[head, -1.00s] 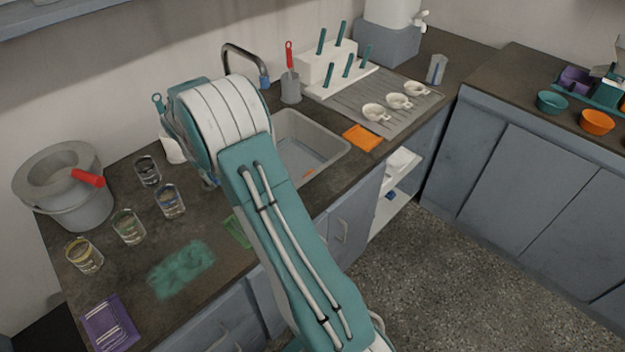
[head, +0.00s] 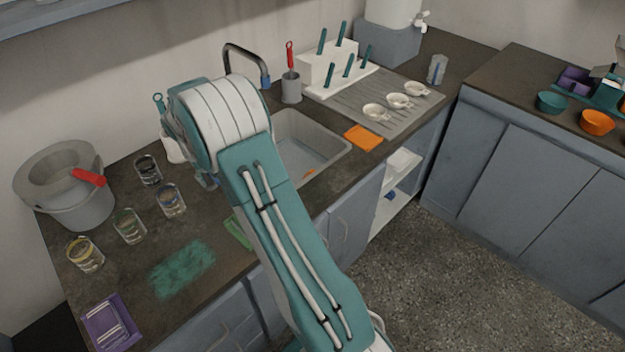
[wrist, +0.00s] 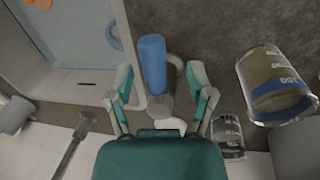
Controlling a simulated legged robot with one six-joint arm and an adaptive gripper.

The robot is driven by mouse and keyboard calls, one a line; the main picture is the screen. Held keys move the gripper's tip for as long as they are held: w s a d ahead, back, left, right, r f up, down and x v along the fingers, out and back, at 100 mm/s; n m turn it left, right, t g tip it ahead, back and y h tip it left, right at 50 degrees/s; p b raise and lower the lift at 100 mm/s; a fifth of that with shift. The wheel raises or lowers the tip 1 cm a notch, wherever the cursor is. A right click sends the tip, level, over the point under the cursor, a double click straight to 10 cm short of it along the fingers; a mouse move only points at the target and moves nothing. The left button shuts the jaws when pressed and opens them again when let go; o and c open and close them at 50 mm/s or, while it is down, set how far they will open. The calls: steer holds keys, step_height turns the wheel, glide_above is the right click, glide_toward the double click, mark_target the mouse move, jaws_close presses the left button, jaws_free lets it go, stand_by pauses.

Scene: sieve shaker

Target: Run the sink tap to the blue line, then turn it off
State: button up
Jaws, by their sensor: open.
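The sink (head: 330,150) is right of my arm in the head view and at upper left in the wrist view (wrist: 45,50). The curved grey tap (head: 232,50) stands behind it, with a blue tip; a grey pipe (wrist: 72,150) shows in the wrist view. My gripper (wrist: 160,80) is open, its fingers on either side of an upright-looking blue cylinder (wrist: 152,62) on a grey base, probably the tap handle. Contact is not clear. A glass with a blue band (wrist: 275,85) is to the right. No running water is visible. My arm hides the gripper in the head view.
A grey tool holder (head: 291,88) stands behind the sink. An orange cloth (head: 363,138) lies at its right. A drying board (head: 350,95) is beyond.

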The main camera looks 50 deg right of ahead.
steer(key=shift+r, duration=0.1)
step_height(320, 180, up, 12)
steer(key=a, duration=0.2)
steer(key=shift+f, duration=0.25)
stand_by(0.3)
steer(key=s+a+r+t, duration=0.1)
steer(key=s+a+r, duration=0.2)
steer(key=s+r, duration=0.4)
steer(key=s+a+r+t, duration=0.25)
steer(key=s+r, duration=0.25)
steer(key=s, duration=0.4)
steer(key=s+a+f+t+y, duration=0.1)
steer(key=s+a, duration=0.1)
steer(key=s, duration=0.7)
steer(key=s+a+f+t, duration=0.1)
steer(key=s+a, duration=0.1)
steer(key=s, duration=0.6)
steer(key=shift+s+f+y, duration=0.15)
steer(key=shift+s+y, duration=0.2)
steer(key=shift+y, duration=0.05)
steer(key=shift+c, duration=0.2)
